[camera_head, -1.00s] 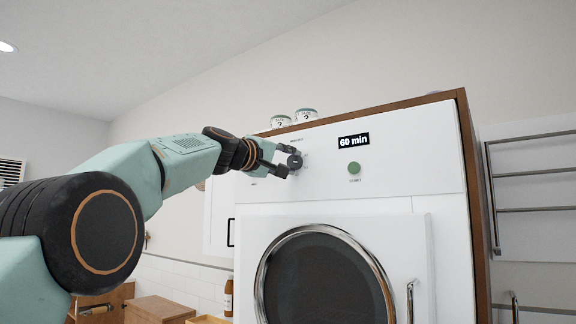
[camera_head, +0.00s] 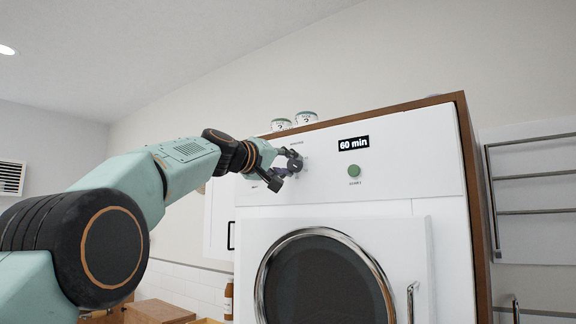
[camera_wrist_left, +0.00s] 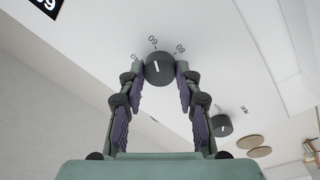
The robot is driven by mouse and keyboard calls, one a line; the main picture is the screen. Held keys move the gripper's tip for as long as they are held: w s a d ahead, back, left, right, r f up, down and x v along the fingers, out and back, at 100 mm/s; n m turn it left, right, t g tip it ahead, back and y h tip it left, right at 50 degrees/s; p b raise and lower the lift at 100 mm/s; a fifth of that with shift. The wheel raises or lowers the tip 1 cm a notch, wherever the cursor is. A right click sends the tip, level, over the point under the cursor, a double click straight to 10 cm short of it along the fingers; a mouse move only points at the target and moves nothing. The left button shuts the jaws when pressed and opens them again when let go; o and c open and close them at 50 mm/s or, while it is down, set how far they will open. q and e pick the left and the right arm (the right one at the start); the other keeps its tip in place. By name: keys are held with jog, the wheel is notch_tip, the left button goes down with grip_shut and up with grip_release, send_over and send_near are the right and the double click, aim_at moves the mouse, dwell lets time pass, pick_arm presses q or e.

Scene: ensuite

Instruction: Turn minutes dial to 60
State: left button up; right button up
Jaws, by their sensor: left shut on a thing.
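The minutes dial (camera_wrist_left: 159,68) is a dark round knob with a white pointer line, on the white front panel (camera_head: 400,160) of the machine. In the left wrist view its line points roughly at the 60 mark, between two other printed marks. It also shows in the head view (camera_head: 296,165). The display (camera_head: 354,143) reads "60 min". My left gripper (camera_wrist_left: 160,70) has its fingertips on either side of the dial, shut on it. My right gripper is not in view.
A second dark knob (camera_wrist_left: 221,125) is on the same panel. A green start button (camera_head: 354,170) sits under the display. A round glass door (camera_head: 322,280) is below. Two small jars (camera_head: 306,118) stand on top. A towel rail (camera_head: 535,175) is at the right.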

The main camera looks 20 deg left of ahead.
pick_arm(q)
jog(key=shift+w+d+f, duration=0.1)
jog(key=shift+f, duration=0.35)
jog(key=o, duration=1.1)
jog(key=shift+s+r, duration=0.2)
jog(key=shift+r, duration=0.05)
jog(key=shift+o, duration=0.3)
jog(key=shift+w, duration=0.1)
jog(key=shift+s+a+r, duration=0.2)
jog(key=shift+s+a, duration=0.25)
jog(key=shift+s, duration=0.3)
jog(key=v, duration=1)
jog(key=shift+s+f, duration=0.15)
jog(key=shift+f, duration=0.1)
